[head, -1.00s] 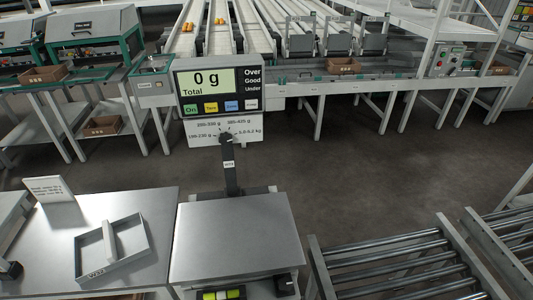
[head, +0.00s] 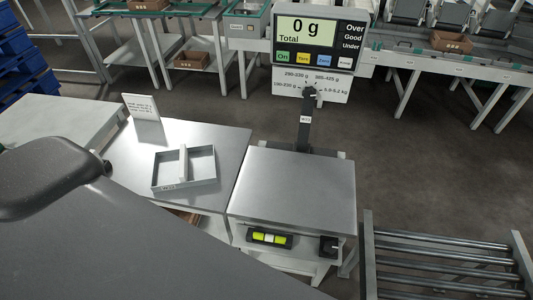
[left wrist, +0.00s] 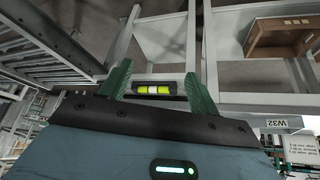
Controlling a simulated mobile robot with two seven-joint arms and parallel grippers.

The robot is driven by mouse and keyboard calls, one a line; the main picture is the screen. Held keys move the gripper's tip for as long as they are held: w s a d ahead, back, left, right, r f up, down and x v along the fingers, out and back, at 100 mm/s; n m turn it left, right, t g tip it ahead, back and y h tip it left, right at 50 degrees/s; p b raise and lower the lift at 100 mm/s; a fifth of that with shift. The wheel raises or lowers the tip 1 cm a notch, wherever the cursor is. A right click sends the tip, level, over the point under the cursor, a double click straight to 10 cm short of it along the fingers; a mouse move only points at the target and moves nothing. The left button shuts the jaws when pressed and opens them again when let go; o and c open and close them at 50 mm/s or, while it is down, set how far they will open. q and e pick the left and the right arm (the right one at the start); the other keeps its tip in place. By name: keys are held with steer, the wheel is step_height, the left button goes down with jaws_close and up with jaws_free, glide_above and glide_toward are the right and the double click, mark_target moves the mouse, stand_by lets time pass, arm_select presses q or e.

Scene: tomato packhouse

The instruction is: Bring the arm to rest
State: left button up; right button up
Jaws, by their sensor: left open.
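My left gripper (left wrist: 159,78) shows in the left wrist view with its two green fingers spread apart and nothing held between them. Behind the gap between the fingers is the yellow-green spirit level (left wrist: 153,89), which also shows on the scale's front in the head view (head: 269,238). In the head view a dark grey link of my left arm fills the lower left corner; the gripper itself is out of that picture. My right gripper shows in neither view.
The scale's bare steel platform (head: 292,190) stands beside a steel table (head: 225,145) holding a divided grey tray (head: 157,187) and a sign card (head: 142,107). The display (head: 306,31) reads 0 g. A roller conveyor (head: 440,262) stands at right. Open floor lies behind.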

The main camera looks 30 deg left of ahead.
arm_select(q)
steer(key=shift+w+d+f+t+h, duration=0.15)
steer(key=shift+w+d+f+t, duration=0.15)
steer(key=shift+f+t, duration=0.4)
steer(key=shift+w+d+f+t+h, duration=0.15)
steer(key=shift+w+f+t, duration=0.15)
steer(key=shift+t, duration=0.6)
